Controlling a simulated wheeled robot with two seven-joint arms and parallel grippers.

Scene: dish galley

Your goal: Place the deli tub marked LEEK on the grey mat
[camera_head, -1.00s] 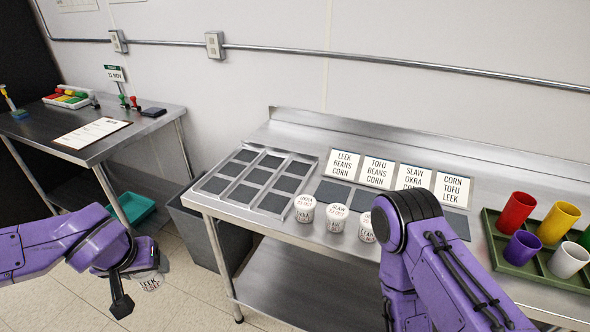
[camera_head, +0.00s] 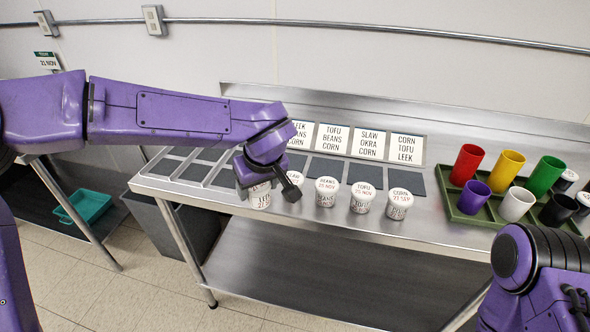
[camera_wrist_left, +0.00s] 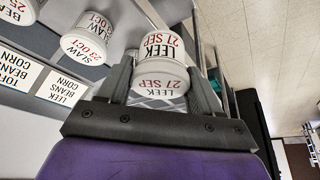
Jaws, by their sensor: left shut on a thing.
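The white deli tub marked LEEK (camera_head: 260,198) is in my left gripper (camera_head: 268,192), at the left end of the tub row by the table's front edge. In the left wrist view the tub (camera_wrist_left: 162,68) sits between the two fingers, its LEEK 27 SEP label facing the camera. I cannot tell whether its base touches the table. Several dark grey mats lie in a row behind the tubs, among them one mat (camera_head: 325,168) at mid-row and another (camera_head: 411,182) at the right end. My right gripper is out of view.
White tubs marked BEANS (camera_head: 326,191), TOFU (camera_head: 362,198) and CORN (camera_head: 398,204) stand right of my left gripper; another is partly hidden behind it. Word cards (camera_head: 331,137) stand behind the mats. A green tray (camera_head: 462,218) with coloured cups is at the right.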

